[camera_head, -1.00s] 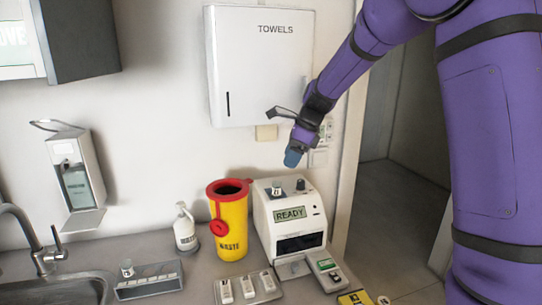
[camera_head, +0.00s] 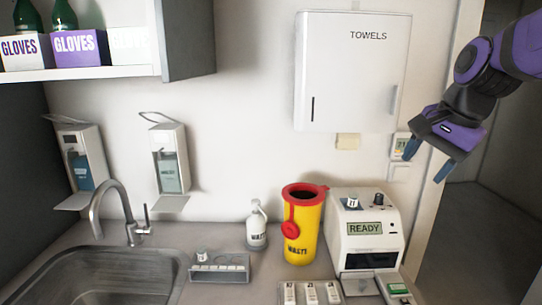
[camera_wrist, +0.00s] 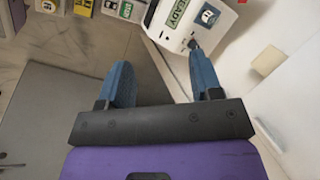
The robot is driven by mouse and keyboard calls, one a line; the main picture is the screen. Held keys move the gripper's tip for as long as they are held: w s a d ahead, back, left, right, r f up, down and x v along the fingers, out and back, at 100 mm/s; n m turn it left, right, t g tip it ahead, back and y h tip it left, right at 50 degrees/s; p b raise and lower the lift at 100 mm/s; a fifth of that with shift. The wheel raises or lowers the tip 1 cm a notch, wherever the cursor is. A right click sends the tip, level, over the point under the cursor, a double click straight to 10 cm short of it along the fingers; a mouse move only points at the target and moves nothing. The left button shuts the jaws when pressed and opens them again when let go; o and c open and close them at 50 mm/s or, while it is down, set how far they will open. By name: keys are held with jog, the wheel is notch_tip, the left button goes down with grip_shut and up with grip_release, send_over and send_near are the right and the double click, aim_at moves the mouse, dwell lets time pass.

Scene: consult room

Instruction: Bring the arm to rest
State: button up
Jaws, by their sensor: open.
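My gripper (camera_head: 428,158) is at the upper right in the head view, in front of the door frame and right of the towel dispenser. Its two blue fingers stand apart with nothing between them. In the wrist view the open fingers (camera_wrist: 164,84) also show, with floor and a cabinet side behind them. My purple arm reaches in from the upper right edge. The gripper is above and to the right of the white READY machine (camera_head: 367,248) and touches nothing that I can see.
A yellow waste bin (camera_head: 305,235) with a red rim stands left of the machine. A white bottle (camera_head: 256,230), a grey rack (camera_head: 220,270) and a sink (camera_head: 110,280) lie further left. The towel dispenser (camera_head: 350,75) hangs on the wall. The doorway (camera_head: 490,210) at right is open.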

jog(key=s+d+f+n+t+h, duration=0.1)
jog(key=s+d+n+h, duration=0.1)
jog(key=s+n, duration=0.8)
jog(key=s, duration=0.6)
jog(key=shift+s+f+t, duration=0.2)
jog(key=shift+s+t, duration=0.05)
jog(key=shift+t, duration=0.15)
dwell(0.8)
